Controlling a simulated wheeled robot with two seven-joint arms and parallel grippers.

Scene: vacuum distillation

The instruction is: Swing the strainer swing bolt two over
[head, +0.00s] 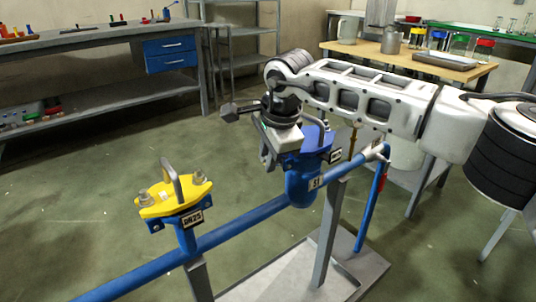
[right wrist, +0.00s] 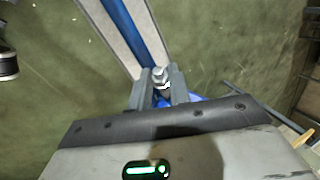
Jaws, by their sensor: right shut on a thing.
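The strainer (head: 301,188) is a blue body tagged "ST" on a blue pipe, with a blue lid (head: 314,138) and a grey handle on top. My right gripper (head: 268,156) comes down at the left side of the lid, and my wrist hides part of the lid. In the right wrist view the two grey fingers (right wrist: 160,88) are shut on a metal swing bolt, whose nut (right wrist: 160,74) shows between their tips. I cannot tell which way the bolt leans. A bit of blue shows behind the fingers. My left gripper is not in view.
A yellow cover (head: 174,198) with a handle and two nuts, tagged "DN25", stands left on the same blue pipe (head: 243,229). Grey posts carry the pipe over a base plate (head: 285,275). A wooden table (head: 400,52) and a left bench (head: 85,38) stand behind.

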